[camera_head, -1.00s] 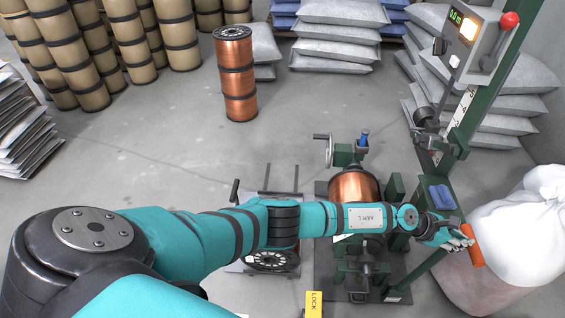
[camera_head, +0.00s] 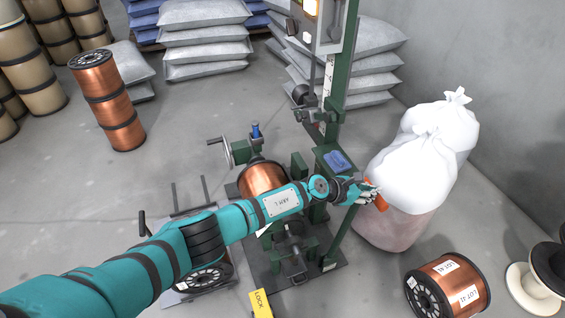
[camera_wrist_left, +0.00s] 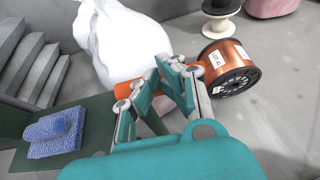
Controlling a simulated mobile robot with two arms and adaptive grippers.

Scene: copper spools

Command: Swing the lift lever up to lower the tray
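My left gripper (camera_head: 371,193) is at an orange cylindrical grip (camera_head: 380,202), beside the white sack. In the left wrist view the grip (camera_wrist_left: 125,90) shows behind my gripper's fingers (camera_wrist_left: 176,68), which hide part of it. I cannot tell whether the fingers close on it, or whether this grip is the lift lever's. A black-handled lever (camera_head: 142,222) stands at the left of a low grey platform with rails. I cannot tell which part is the tray. My right gripper is not in view.
A green machine holds a copper spool (camera_head: 262,178). A blue cloth (camera_head: 337,161) lies on its green shelf. A white sack (camera_head: 425,160) stands close to my gripper. A labelled copper spool (camera_head: 448,284) lies at the lower right. Floor between them is clear.

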